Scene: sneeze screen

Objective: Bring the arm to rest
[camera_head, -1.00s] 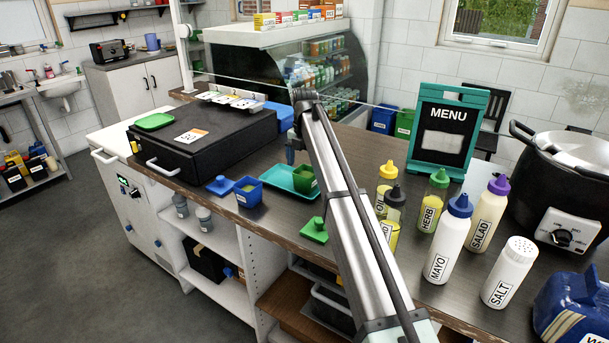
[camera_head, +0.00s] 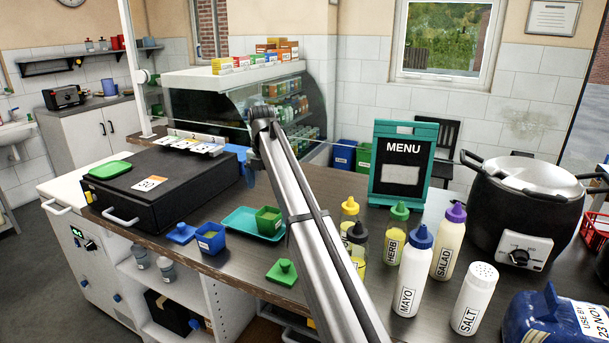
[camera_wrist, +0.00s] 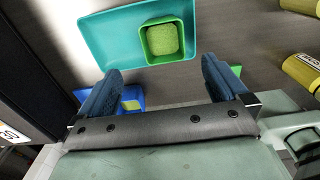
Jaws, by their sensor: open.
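My gripper (camera_wrist: 163,88) is open in the wrist view, its two blue fingers spread wide with nothing between them. It hangs over the counter (camera_head: 335,200), above and just short of a teal tray (camera_wrist: 95,45) that holds a green square tub (camera_wrist: 148,45). In the head view my arm reaches across the middle of the counter, and its end is mostly hidden behind its own links. The tray (camera_head: 240,217) and the green tub (camera_head: 268,221) show there beside the arm.
A blue tub (camera_head: 210,238), a blue lid (camera_head: 181,233) and a green lid (camera_head: 282,272) lie left of my arm. Several bottles, including mayo (camera_head: 410,285), stand close on its right. A menu board (camera_head: 402,165), black cooker (camera_head: 525,205) and black case (camera_head: 165,190) stand around.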

